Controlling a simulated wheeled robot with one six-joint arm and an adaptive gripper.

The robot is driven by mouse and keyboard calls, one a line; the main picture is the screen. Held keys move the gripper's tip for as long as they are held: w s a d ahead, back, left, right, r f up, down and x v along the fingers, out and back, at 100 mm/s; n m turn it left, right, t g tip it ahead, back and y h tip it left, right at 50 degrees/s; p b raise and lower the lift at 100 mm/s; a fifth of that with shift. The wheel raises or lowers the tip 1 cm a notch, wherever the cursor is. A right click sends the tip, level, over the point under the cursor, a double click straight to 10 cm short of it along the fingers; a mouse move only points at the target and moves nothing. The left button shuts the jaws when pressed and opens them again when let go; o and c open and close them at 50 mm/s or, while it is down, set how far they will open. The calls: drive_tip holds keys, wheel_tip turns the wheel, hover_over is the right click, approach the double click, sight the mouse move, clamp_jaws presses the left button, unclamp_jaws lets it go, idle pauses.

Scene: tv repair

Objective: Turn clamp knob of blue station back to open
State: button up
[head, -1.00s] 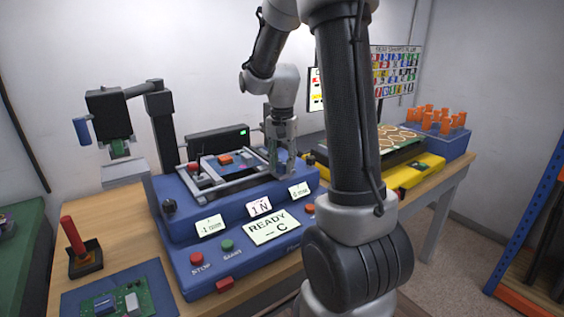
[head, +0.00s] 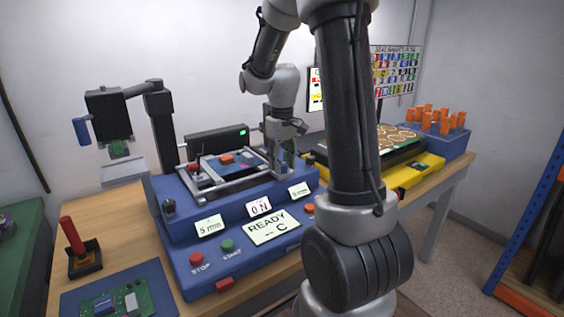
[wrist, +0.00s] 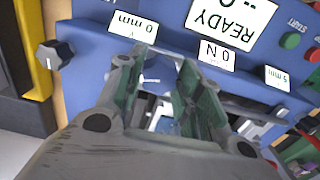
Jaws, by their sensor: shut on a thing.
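The blue station (head: 176,230) stands on the bench in the head view, with its metal clamp frame (head: 235,185) around a board on top. It also shows upside down in the wrist view (wrist: 90,20). My gripper (head: 283,162) is at the right end of the clamp frame, pointing down. Its fingers (wrist: 163,62) stand above the station in the wrist view. It is shut on the clamp knob, which the fingers mostly hide. The left display (head: 210,225) reads 5 mm, the middle one (head: 259,207) 0 N. The right one reads 0 mm in the wrist view (wrist: 133,26).
A black side knob (wrist: 55,57) sits beside the fingers in the wrist view. A yellow station (head: 425,170) stands to the right, with a blue box of orange parts (head: 452,145) behind.

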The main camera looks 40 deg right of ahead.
drive_tip(key=n, duration=1.1)
drive_tip(key=shift+w+n, duration=0.1)
drive_tip(key=shift+n, duration=1.7)
drive_tip(key=o, duration=0.7)
drive_tip(key=shift+o, duration=0.2)
wheel_tip(320, 180, up, 12)
